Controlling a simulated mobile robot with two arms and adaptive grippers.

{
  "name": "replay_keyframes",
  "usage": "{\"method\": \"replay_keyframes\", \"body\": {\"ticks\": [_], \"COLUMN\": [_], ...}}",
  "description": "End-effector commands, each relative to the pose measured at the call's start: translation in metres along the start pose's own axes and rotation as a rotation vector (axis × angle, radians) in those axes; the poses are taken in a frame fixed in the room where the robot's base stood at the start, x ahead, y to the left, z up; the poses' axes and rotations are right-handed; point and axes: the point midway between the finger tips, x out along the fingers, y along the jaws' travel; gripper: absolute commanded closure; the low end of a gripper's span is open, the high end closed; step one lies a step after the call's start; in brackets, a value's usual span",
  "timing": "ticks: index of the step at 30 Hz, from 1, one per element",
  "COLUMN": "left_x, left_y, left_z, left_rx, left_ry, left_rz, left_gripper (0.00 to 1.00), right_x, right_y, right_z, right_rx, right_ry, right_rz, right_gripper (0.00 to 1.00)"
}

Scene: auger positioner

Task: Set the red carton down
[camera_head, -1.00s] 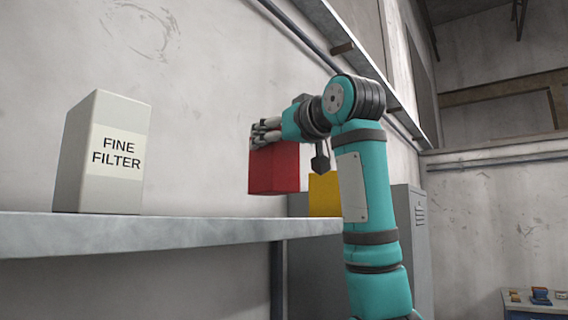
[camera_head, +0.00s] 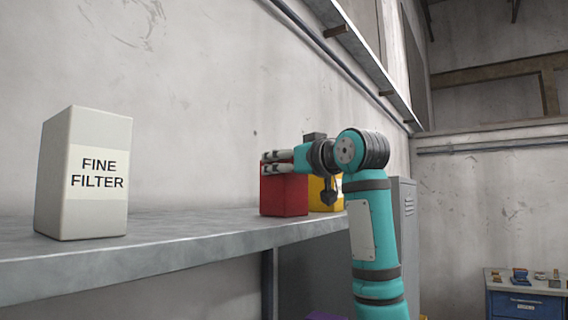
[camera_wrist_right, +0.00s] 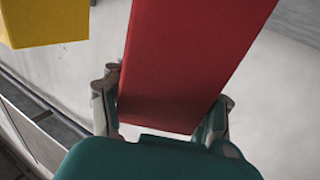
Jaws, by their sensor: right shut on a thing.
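The red carton (camera_head: 284,196) is upright at the shelf (camera_head: 190,240), with its base at the level of the shelf top. I cannot tell for sure whether it touches the shelf. My right gripper (camera_head: 277,163) is shut on the upper part of the carton. In the right wrist view the red carton (camera_wrist_right: 190,60) runs away between the two fingers of the right gripper (camera_wrist_right: 165,112). My left gripper is not in view.
A yellow carton (camera_head: 322,195) stands just right of the red one, and also shows in the wrist view (camera_wrist_right: 45,20). A pale FINE FILTER box (camera_head: 84,205) stands on the shelf at left. Bare shelf lies between. A grey locker (camera_head: 403,215) and blue cabinet (camera_head: 525,305) are beyond.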

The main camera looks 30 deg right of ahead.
Motion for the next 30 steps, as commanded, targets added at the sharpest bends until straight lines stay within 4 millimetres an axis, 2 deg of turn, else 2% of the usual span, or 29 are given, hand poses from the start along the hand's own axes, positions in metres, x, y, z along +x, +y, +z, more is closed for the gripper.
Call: {"method": "replay_keyframes", "body": {"ticks": [6, 7, 12, 23, 26, 30], "left_x": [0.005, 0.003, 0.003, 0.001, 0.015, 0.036], "left_y": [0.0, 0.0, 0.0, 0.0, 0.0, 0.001], "left_z": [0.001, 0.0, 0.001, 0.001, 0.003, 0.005], "left_rx": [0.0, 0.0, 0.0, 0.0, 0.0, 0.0], "left_ry": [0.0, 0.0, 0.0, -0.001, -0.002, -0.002], "left_rz": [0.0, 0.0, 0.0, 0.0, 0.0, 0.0], "left_gripper": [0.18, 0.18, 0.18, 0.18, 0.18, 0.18], "right_x": [0.0, 0.0, 0.0, -0.002, -0.016, -0.046], "right_y": [0.0, 0.0, 0.0, 0.0, 0.0, 0.0], "right_z": [0.004, 0.004, 0.003, -0.001, 0.004, 0.005], "right_rx": [0.0, 0.0, 0.0, 0.0, 0.0, 0.0], "right_ry": [0.002, 0.0, 0.0, 0.001, 0.004, 0.007], "right_rz": [-0.001, -0.001, 0.0, 0.0, 0.0, 0.0], "right_gripper": [0.91, 0.39, 0.17, 0.17, 0.17, 0.17]}}
